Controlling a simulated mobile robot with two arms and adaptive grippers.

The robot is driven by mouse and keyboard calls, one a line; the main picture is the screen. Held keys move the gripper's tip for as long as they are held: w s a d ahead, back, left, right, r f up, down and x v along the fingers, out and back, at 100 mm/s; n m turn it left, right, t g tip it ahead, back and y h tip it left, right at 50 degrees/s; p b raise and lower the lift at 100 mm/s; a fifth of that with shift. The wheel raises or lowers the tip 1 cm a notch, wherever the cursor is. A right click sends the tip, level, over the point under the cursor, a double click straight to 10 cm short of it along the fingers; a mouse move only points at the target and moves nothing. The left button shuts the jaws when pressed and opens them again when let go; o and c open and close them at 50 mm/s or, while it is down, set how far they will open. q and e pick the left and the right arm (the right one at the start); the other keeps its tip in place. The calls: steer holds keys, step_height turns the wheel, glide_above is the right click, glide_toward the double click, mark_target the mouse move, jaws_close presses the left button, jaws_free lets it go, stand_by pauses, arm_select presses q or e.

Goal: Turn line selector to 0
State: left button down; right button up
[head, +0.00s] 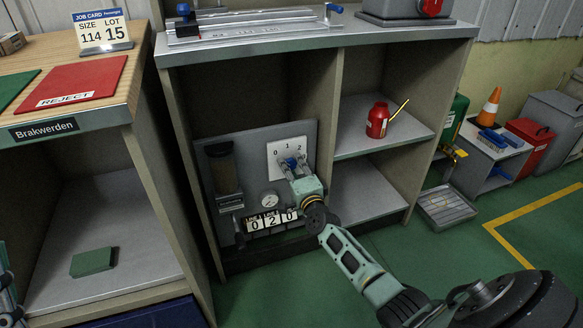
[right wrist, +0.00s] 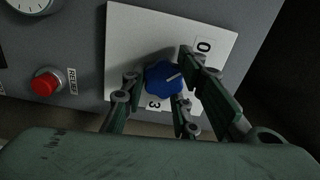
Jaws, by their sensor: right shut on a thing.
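The line selector is a blue lobed knob (right wrist: 163,79) on a white plate (right wrist: 128,52) fixed to a grey panel (head: 236,152). In the head view the plate carries 0, 1 and 2 along its top; the wrist view shows 0 and 3. The knob's white pointer line tilts up and right in the wrist view, below the 0; the numbers behind my fingers are hidden. My right gripper (right wrist: 160,84) is shut on the knob, with fingers at both sides. It also shows in the head view (head: 292,168). Part of my left arm (head: 8,298) shows at the left edge; its jaws are unclear.
The panel stands inside a shelf unit (head: 344,72). A red relief button (right wrist: 46,82) and a gauge (head: 269,199) are near the selector. Counter tiles (head: 270,220) read 0 2 0. A red oil can (head: 377,120) stands on the shelf to the right.

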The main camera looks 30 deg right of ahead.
steer(key=shift+s+a+f, duration=0.15)
steer(key=shift+a+f, duration=0.15)
steer(key=shift+f, duration=0.3)
steer(key=o, duration=1.1)
steer(key=shift+d, duration=0.1)
steer(key=shift+c, duration=0.2)
steer(key=shift+r, duration=0.15)
steer(key=v, duration=1.2)
steer(key=shift+d, duration=0.2)
steer(key=shift+r, duration=0.1)
